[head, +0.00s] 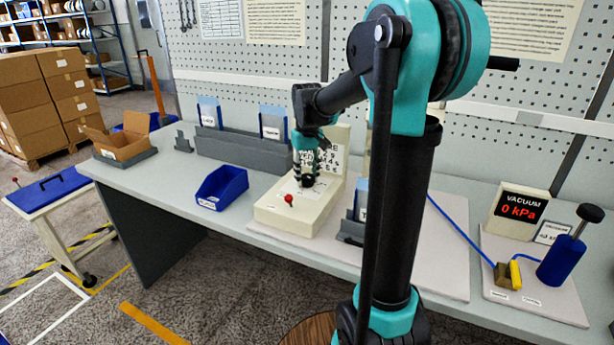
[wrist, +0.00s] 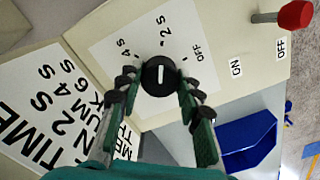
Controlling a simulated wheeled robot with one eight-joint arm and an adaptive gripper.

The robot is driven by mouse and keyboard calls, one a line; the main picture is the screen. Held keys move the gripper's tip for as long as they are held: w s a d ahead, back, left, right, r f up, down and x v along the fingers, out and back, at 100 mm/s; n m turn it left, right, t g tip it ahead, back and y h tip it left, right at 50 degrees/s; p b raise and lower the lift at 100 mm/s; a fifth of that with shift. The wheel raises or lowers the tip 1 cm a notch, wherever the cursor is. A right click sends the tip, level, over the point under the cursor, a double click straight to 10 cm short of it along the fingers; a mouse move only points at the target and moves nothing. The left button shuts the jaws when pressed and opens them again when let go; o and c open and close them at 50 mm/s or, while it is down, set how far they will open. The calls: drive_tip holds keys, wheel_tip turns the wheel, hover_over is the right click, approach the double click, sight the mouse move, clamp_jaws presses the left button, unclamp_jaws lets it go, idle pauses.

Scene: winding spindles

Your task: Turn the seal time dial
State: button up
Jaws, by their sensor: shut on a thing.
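The seal time dial (wrist: 159,76) is a round black knob with a white line, on a white plate marked OFF, 2 S and 4 S in the wrist view. Its white line lies upright in the picture, between the 4 S and 2 S marks; I cannot tell the exact setting. My gripper (wrist: 158,84) has its two fingers on either side of the knob and is shut on it. In the head view my gripper (head: 306,178) points down onto the cream sealer box (head: 275,215) and mostly hides the dial.
A red-tipped lever (wrist: 294,15) stands by the ON and OFF labels. A blue bin (head: 222,187) sits left of the sealer box. A grey rack (head: 240,150) with cards stands behind. A vacuum display (head: 519,207) and blue pump (head: 561,262) stand at the right.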

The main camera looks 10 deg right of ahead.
sight(307, 176)
drive_tip(key=o, duration=1.1)
drive_tip(key=shift+o, duration=0.2)
wheel_tip(307, 176, up, 12)
